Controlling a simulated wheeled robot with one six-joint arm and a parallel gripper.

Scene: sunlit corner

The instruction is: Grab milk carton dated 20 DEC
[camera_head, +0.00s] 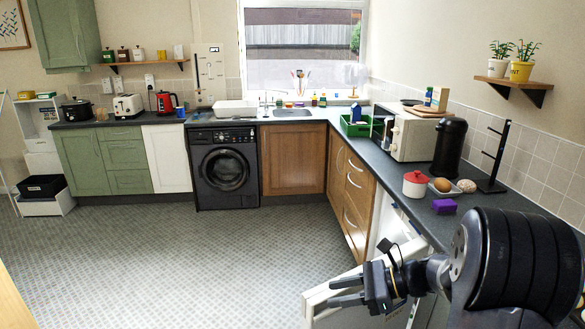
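I see no milk carton with a readable 20 DEC date in this view. My gripper (331,292) is at the lower right, in front of the right-hand counter. Its two dark fingers point left and are apart, with nothing visible between them. A white door or panel (318,312) stands out from the units behind and below my gripper, partly hidden by it. It looks like an opened appliance door, but I cannot see inside. I cannot tell if my gripper touches it.
The dark counter (412,211) on the right holds a white microwave (412,137), a black cylindrical bin (449,148), a red-lidded pot (415,184), a purple box (444,207) and a black mug stand (493,160). A washing machine (223,170) is at the back. The patterned floor (190,255) is clear.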

